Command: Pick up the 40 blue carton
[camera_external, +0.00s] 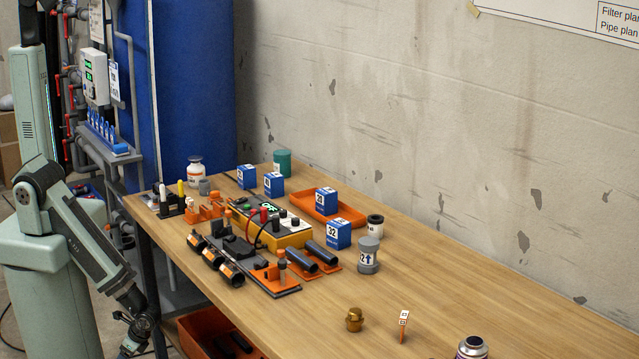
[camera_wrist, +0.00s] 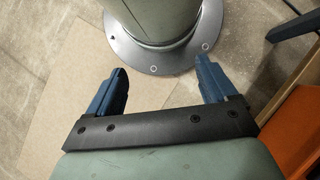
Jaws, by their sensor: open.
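Several blue-and-white cartons stand on the wooden table. One carton (camera_external: 247,177) is at the back left, with a second carton (camera_external: 274,184) just right of it. A third carton (camera_external: 326,201) stands in an orange tray. A fourth carton (camera_external: 338,234), marked 32, is nearer the front. I cannot surely read which carton is marked 40. My gripper (camera_wrist: 163,82) is open and empty in the wrist view, pointing down at the floor and my base. In the external view it is low at the left, beside and below the table, far from the cartons.
The orange tray (camera_external: 348,221) has a low rim. A yellow meter box (camera_external: 290,236) and a dark pipe fixture (camera_external: 240,262) crowd the table's left half. A grey canister (camera_external: 368,256) stands near the 32 carton. An orange bin (camera_external: 196,335) is below the table. The right table top is mostly clear.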

